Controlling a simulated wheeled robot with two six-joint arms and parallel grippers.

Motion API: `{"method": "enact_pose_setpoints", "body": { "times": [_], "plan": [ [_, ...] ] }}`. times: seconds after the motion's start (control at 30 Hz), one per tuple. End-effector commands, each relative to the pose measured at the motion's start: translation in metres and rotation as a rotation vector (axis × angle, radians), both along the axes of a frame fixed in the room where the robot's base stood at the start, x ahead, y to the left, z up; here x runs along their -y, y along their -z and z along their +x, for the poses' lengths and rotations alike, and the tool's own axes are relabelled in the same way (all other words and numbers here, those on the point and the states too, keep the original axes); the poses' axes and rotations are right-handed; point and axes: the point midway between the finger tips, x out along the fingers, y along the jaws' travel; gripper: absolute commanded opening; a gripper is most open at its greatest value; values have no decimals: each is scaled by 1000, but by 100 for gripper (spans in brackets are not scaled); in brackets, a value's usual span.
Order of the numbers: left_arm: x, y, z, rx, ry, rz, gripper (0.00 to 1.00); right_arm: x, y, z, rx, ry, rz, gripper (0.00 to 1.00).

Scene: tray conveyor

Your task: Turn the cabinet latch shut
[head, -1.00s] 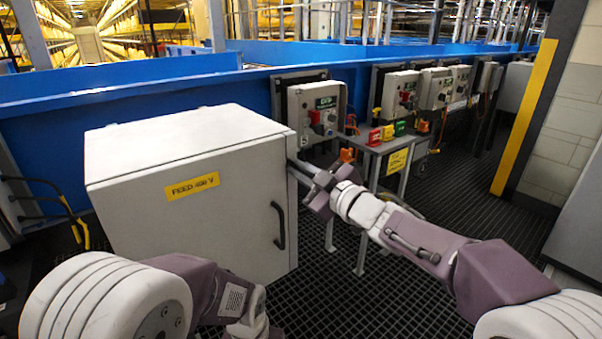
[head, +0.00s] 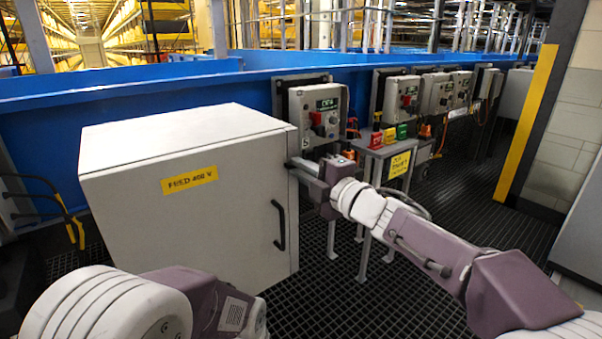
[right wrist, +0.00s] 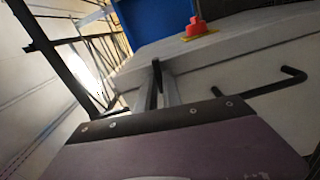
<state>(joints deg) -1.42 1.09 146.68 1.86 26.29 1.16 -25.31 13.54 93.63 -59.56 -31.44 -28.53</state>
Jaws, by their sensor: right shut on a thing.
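The grey-white cabinet (head: 140,235), with a yellow label, stands at left in the head view, its door closed or nearly closed. My right gripper (head: 300,165) is at the upper right edge of the door. In the right wrist view, its fingers (right wrist: 157,92) are shut on a dark, narrow piece, apparently the latch (right wrist: 156,72). In the head view the fingers and cabinet edge hide the latch, so its exact angle cannot be told. My left arm shows at the bottom left of the head view, but its gripper is out of view.
A black door handle (head: 279,225) sits below the gripper. The right wrist view shows a red knob on a yellow plate (right wrist: 198,28) on the cabinet. A small stand with coloured blocks (head: 388,136) and grey control boxes (head: 318,112) are behind. Dark grated floor (head: 400,300) is open at front.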

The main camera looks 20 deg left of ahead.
Motion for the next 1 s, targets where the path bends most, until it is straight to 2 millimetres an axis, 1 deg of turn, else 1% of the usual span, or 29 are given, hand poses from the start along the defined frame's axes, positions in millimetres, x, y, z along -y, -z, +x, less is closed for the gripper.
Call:
{"method": "enact_pose_setpoints", "body": {
  "times": [0.03,0.33,0.83,0.87,0.9,0.93,1.0],
  "plan": [
    [0,3,0,0,0,0,36,0,2,0,16,-1,-14,0],
    [0,6,0,0,0,0,36,0,2,0,84,-1,-68,0],
    [0,6,0,0,0,0,36,0,2,0,95,-1,-78,0],
    [0,6,0,0,0,0,36,0,2,0,95,-1,-78,15],
    [0,6,0,0,0,0,36,0,2,0,94,-1,-77,27],
    [0,6,0,0,0,0,36,0,2,0,94,-1,-77,32],
    [0,6,0,0,0,0,36,0,2,0,95,-1,-77,32]
  ]
}}
